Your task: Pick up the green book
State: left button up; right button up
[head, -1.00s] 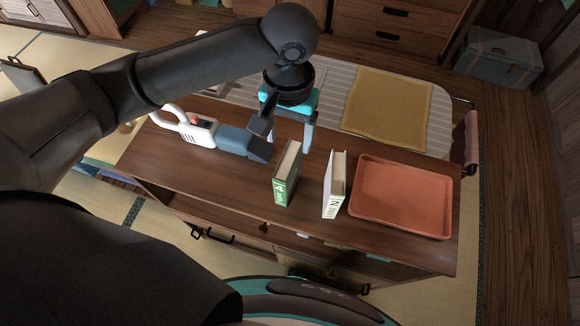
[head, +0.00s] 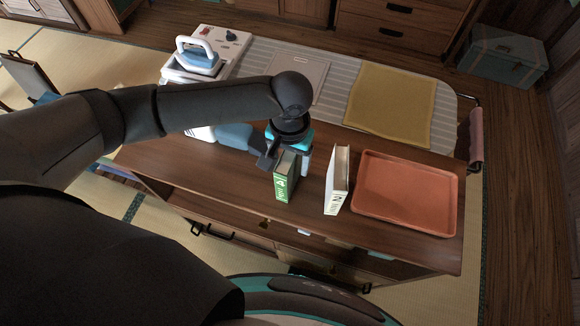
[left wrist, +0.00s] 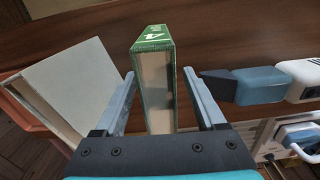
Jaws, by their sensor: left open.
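The green book (head: 281,187) stands upright on the wooden table, its spine facing me in the head view. My left gripper (head: 290,160) is over the back of the book, pointing down. In the left wrist view the green book (left wrist: 155,80) stands between the two open fingers of the gripper (left wrist: 158,90). I see gaps beside it, so the fingers do not look closed on it. In the head view my gripper hides the back of the book. My right gripper is not in view.
A white book (head: 335,182) stands just right of the green one. An orange tray (head: 407,229) lies farther right. A blue and white handheld device (head: 234,135) lies left, partly behind my arm. The table front (head: 240,200) is clear.

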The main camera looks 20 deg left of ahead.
pick_arm(q)
jog(key=shift+c, duration=0.3)
grip_shut()
dwell(0.5)
